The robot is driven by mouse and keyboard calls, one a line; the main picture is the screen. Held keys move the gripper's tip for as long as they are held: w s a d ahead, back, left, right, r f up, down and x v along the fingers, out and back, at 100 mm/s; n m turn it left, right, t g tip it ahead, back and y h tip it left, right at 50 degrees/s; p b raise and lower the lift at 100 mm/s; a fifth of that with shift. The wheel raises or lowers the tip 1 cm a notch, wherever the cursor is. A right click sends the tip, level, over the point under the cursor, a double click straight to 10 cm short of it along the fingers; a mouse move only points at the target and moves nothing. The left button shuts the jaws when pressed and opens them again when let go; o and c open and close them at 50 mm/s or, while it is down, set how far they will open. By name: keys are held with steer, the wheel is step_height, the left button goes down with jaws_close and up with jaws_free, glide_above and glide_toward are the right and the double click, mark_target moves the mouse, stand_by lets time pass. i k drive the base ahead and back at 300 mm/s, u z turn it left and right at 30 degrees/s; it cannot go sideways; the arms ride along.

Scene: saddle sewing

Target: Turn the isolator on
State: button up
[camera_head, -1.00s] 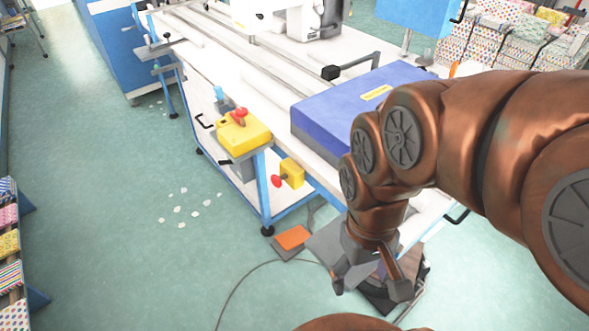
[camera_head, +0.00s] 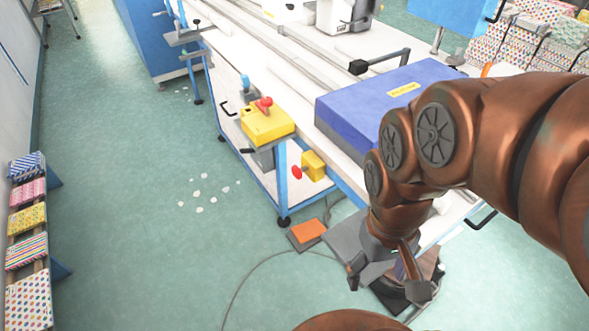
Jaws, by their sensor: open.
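A yellow box (camera_head: 268,124) with a red rotary knob (camera_head: 264,103) on top sits at the near left corner of the sewing table; it looks like the isolator. A smaller yellow box (camera_head: 314,165) with a red button (camera_head: 297,173) is fixed lower, on the table's side. I cannot read the knob's setting. My gripper (camera_head: 387,289) hangs pointing down, to the right of and nearer than both boxes, apart from them. Its fingers are spread, with nothing visible between them.
The white sewing table (camera_head: 230,62) carries a blue-purple case (camera_head: 385,100). An orange pedal (camera_head: 309,231) and a cable lie on the floor by the table leg. A rack of patterned fabrics (camera_head: 27,247) stands at left. The green floor between is clear apart from scraps.

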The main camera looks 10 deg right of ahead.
mark_target(266, 102)
steer(key=u, duration=0.05)
steer(key=k, duration=0.3)
steer(key=u, duration=0.8)
steer(key=i, duration=0.9)
